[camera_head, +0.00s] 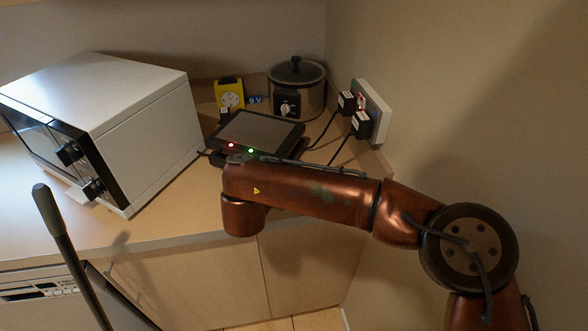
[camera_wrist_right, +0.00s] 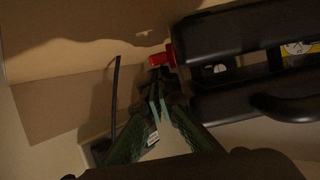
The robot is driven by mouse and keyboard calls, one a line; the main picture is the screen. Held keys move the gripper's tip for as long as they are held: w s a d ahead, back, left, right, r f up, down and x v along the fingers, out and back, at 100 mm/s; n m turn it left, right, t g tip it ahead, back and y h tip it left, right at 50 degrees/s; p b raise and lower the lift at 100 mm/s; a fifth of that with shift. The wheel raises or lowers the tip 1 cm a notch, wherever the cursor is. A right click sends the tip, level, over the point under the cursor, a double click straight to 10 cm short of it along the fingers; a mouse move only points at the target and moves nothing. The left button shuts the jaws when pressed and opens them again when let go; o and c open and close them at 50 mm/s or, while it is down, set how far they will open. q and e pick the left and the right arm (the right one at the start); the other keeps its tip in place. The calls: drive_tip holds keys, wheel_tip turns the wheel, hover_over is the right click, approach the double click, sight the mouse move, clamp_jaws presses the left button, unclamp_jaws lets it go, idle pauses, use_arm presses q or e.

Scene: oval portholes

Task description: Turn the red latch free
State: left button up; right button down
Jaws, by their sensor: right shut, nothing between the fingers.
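In the right wrist view, a small red latch (camera_wrist_right: 162,59) sticks out from the left end of a thick black bar (camera_wrist_right: 245,35). My right gripper (camera_wrist_right: 157,80) is shut and empty, its green-sided fingers converging just below the latch. I cannot tell whether the fingertips touch it. In the head view, my copper right arm reaches left over the counter's front edge, and its gripper and the latch are hidden there. My left gripper is not in view.
On the counter (camera_head: 150,225) are a white microwave (camera_head: 150,110), a black-framed device (camera_head: 258,132) with red and green lights, a yellow dial box (camera_head: 229,93) and a slow cooker (camera_head: 297,88). Cables run to plugs at the right wall. Dark poles (camera_head: 60,235) stand at front left.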

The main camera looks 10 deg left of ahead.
drive_tip(key=shift+w+r, duration=0.15)
drive_tip(key=shift+w+d+r+p, duration=0.15)
drive_tip(key=shift+w+r+p, duration=0.2)
drive_tip(key=shift+w, duration=0.2)
drive_tip(key=shift+f, duration=0.1)
